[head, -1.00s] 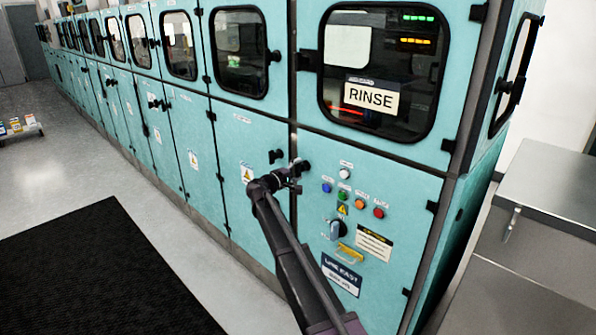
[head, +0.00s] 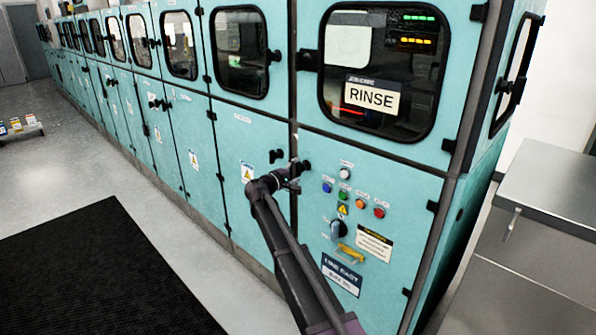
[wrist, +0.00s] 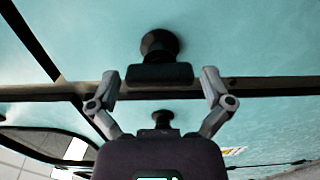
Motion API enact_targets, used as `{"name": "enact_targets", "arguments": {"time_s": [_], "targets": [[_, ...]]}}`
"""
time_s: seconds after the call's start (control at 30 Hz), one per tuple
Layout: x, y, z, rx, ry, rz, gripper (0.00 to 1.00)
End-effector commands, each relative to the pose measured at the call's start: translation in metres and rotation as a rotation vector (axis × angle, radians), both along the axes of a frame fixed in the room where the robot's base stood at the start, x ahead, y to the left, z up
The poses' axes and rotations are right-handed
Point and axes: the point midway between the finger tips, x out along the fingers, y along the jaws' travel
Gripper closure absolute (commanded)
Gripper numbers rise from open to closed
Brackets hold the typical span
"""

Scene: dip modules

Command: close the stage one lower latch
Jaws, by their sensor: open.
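A black latch (head: 304,166) sits at the upper left of the lower RINSE panel, beside the vertical seam. It shows in the wrist view as a round base with a wide black bar (wrist: 160,73). Another black latch (head: 276,156) is on the teal door left of the seam; it shows smaller in the wrist view (wrist: 162,119). My gripper (head: 296,183) is close to the latches. In the wrist view my gripper (wrist: 160,84) is open, one finger on each side of the RINSE panel latch bar, with gaps showing. I cannot tell how deep the fingers reach around it.
Coloured buttons (head: 352,201), a rotary switch (head: 338,230) and a yellow handle (head: 350,253) are right of my gripper. The RINSE window (head: 385,70) is above. A metal cabinet (head: 545,190) stands at right. Open floor and a black mat (head: 95,270) lie at left.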

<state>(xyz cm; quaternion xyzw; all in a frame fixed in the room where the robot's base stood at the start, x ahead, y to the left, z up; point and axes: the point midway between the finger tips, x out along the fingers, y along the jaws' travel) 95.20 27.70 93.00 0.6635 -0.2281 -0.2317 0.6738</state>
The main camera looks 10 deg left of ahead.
Motion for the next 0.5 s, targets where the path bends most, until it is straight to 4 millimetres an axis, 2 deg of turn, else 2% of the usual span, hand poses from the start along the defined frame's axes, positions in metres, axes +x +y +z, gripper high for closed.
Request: {"name": "enact_targets", "arguments": {"time_s": [0.27, 0.5], "targets": [[-0.026, 0.019, 0.000, 0.000, 0.000, 0.001, 0.00], [-0.057, 0.043, 0.000, 0.000, 0.000, 0.002, 0.00]]}}
